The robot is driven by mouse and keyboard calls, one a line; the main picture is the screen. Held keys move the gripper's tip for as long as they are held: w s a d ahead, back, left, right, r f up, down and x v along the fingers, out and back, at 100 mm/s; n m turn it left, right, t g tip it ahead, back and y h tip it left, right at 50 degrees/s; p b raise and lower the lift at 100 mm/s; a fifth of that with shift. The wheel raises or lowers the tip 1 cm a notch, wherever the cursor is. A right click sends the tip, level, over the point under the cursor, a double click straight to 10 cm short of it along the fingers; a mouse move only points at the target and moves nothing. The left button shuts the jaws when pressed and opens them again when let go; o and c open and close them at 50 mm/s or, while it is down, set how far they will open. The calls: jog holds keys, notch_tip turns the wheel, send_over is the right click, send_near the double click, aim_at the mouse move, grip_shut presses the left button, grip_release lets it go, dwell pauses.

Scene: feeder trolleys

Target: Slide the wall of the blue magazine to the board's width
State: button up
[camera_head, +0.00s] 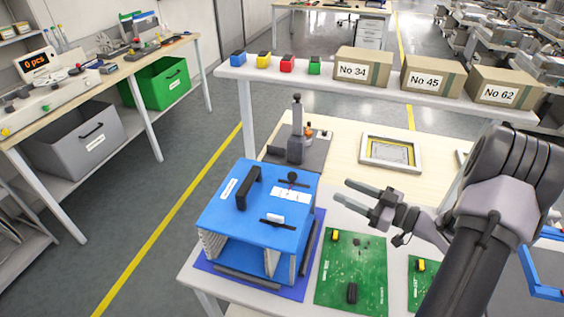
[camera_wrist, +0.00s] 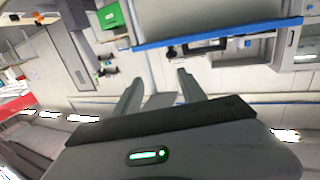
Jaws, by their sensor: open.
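The blue magazine (camera_head: 225,212) stands on a blue mat (camera_head: 312,262) at the left front of the table. Its top has a black handle, a black knob, a white label and a small slider. Slotted grey walls show under the top. A green board (camera_head: 352,275) lies flat to its right, and part of a second green board (camera_head: 420,285) shows further right. My gripper (camera_head: 356,193) is open and empty, in the air to the right of the magazine and apart from it. Its two fingers also show in the wrist view (camera_wrist: 156,92), with nothing between them.
A dark device (camera_head: 296,140) on a grey base stands behind the magazine. A framed panel (camera_head: 390,152) lies at the back of the table. A raised shelf (camera_head: 330,82) holds cartons (camera_head: 432,77) and small coloured bins. A side bench (camera_head: 110,75) stands left across the floor.

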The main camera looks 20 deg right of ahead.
aim_at(292, 174)
jog(key=shift+n+y, duration=0.3)
jog(key=shift+y, duration=0.4)
jog(key=b+x, duration=0.1)
jog(key=x, duration=0.4)
jog(key=s+a+b+x, duration=0.1)
jog(key=b+x, duration=0.1)
jog(key=x, duration=0.3)
jog(key=f+b+x, duration=0.1)
jog(key=x, duration=0.4)
jog(key=shift+a+f, duration=0.1)
jog(key=shift+a, duration=0.3)
jog(key=shift+w+a+b, duration=0.35)
jog(key=shift+w, duration=0.1)
grip_shut()
